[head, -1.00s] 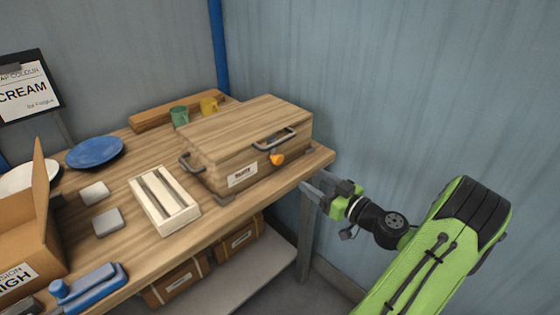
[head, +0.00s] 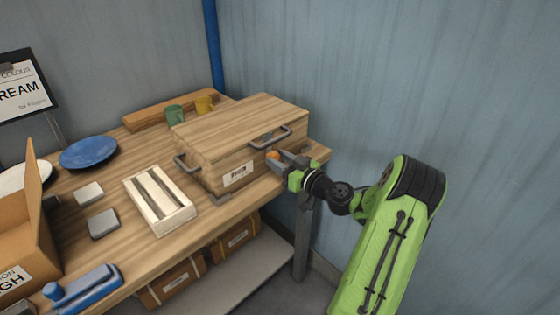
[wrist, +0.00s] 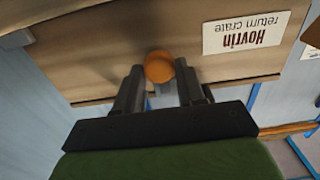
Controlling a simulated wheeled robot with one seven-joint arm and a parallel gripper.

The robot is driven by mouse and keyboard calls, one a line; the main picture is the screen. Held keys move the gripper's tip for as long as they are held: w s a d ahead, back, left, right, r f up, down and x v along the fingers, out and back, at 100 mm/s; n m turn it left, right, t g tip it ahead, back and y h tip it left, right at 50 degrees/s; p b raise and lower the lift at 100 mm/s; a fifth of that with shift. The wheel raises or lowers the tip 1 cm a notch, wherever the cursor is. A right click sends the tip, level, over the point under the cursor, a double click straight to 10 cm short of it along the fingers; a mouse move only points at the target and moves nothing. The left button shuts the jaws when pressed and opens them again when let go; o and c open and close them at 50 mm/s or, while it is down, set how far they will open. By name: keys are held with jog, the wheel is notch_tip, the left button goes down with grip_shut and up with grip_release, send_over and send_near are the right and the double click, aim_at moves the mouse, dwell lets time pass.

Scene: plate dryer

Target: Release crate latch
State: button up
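The wooden crate (head: 225,148) stands on the bench, its lid down, with grey handles. Its orange latch knob (head: 273,155) is on the front face, right of the white label (head: 236,173). The knob also shows in the wrist view (wrist: 159,67), where the crate appears upside down with its label (wrist: 243,33). My gripper (head: 279,158) is at the crate's front face. In the wrist view its two dark fingers (wrist: 159,88) are apart, one on each side of the knob. I cannot tell whether either finger touches it.
A slatted wooden rack (head: 160,200) lies left of the crate. A blue plate (head: 88,152), a cardboard box (head: 25,230) and a blue tool (head: 84,288) are further left. Boxes sit on the lower shelf.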

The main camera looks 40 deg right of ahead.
jog(key=c, duration=0.5)
jog(key=shift+c, duration=0.2)
jog(key=shift+m, duration=0.3)
jog(key=m, duration=0.3)
jog(key=shift+d, duration=0.1)
jog(key=m+p, duration=0.1)
jog(key=m, duration=0.3)
jog(key=m+p, duration=0.2)
jog(key=m, duration=0.3)
jog(key=shift+d+m+p, duration=0.1)
jog(key=shift+m+p, duration=0.2)
jog(key=shift+p, duration=0.05)
jog(key=m+p, duration=0.2)
jog(key=m, duration=0.2)
jog(key=shift+f+m+p, duration=0.15)
jog(key=shift+m+p, duration=0.15)
jog(key=shift+p, duration=0.05)
jog(key=shift+f, duration=0.1)
